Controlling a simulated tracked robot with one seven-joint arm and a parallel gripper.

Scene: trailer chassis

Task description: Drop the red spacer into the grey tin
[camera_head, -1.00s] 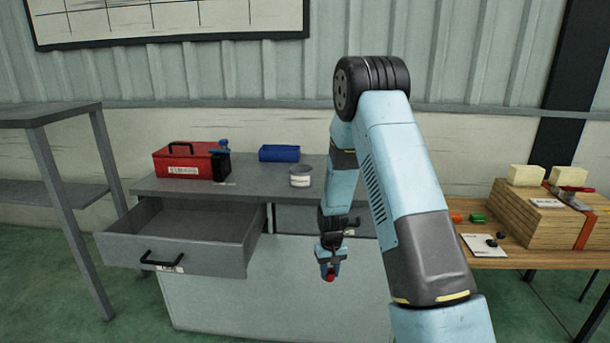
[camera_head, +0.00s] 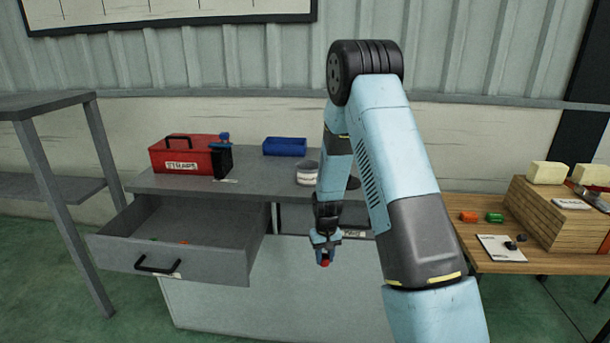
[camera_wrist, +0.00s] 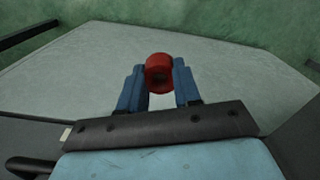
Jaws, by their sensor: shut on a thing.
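The red spacer (camera_wrist: 159,73) is a short ring with a dark hole, held between the blue fingertips of my gripper (camera_wrist: 158,88) in the wrist view. In the head view my gripper (camera_head: 325,255) hangs in front of the grey bench, below its top, with the red spacer (camera_head: 325,263) at its tip. The grey tin (camera_head: 307,172) stands upright on the bench top, above and behind my gripper, with my arm close to its right side. The tin has a pale label, and its inside is hardly visible.
A red toolbox (camera_head: 184,158) and a blue bin (camera_head: 285,146) stand on the bench top (camera_head: 250,182). An open drawer (camera_head: 185,240) juts out at the left. A wooden table (camera_head: 470,250) with blocks and small parts is at the right.

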